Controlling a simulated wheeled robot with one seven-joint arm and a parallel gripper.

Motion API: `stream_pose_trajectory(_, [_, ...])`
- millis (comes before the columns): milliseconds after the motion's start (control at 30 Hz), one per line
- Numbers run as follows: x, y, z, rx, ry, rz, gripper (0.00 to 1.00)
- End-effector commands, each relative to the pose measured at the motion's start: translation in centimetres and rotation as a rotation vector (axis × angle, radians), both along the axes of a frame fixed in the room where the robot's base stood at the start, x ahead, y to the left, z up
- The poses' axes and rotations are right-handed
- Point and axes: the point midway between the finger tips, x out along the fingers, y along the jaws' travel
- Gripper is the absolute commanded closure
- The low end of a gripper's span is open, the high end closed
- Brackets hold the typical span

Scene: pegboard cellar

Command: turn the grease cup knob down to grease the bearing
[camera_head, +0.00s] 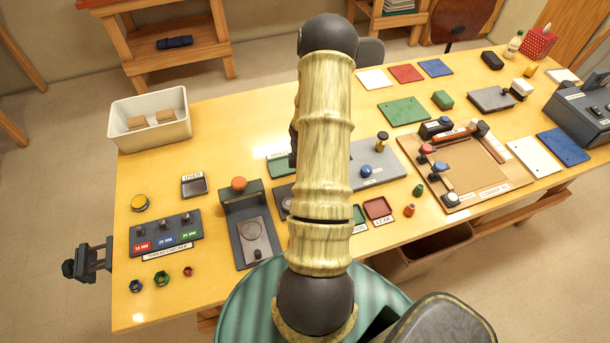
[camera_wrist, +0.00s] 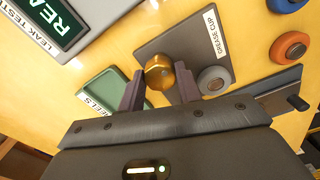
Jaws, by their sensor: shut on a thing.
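The grease cup's round brass knob (camera_wrist: 158,70) stands on a dark grey plate (camera_wrist: 195,42) labelled GREASE CUP in the wrist view. A grey round boss (camera_wrist: 214,80) with a lighter centre sits beside the knob on the same plate. My gripper (camera_wrist: 158,82) has one finger on each side of the knob and is shut on it. The contact faces are seen at a slant, and the knob's lower part is hidden. In the head view my arm covers the gripper and the knob.
A green tray (camera_wrist: 100,88) lies left of the knob in the wrist view, near a leak tester (camera_wrist: 85,18). An orange ring (camera_wrist: 290,46) lies to the right. In the head view a press with an orange knob (camera_head: 238,184) stands left of my arm.

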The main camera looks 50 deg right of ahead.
Motion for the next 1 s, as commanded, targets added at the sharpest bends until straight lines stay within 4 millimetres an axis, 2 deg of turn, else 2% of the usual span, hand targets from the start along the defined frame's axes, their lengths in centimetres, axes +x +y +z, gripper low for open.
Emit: stream_pose_trajectory(1000, [-0.28,-0.15,-0.18,-0.001,0.003,-0.971,0.89])
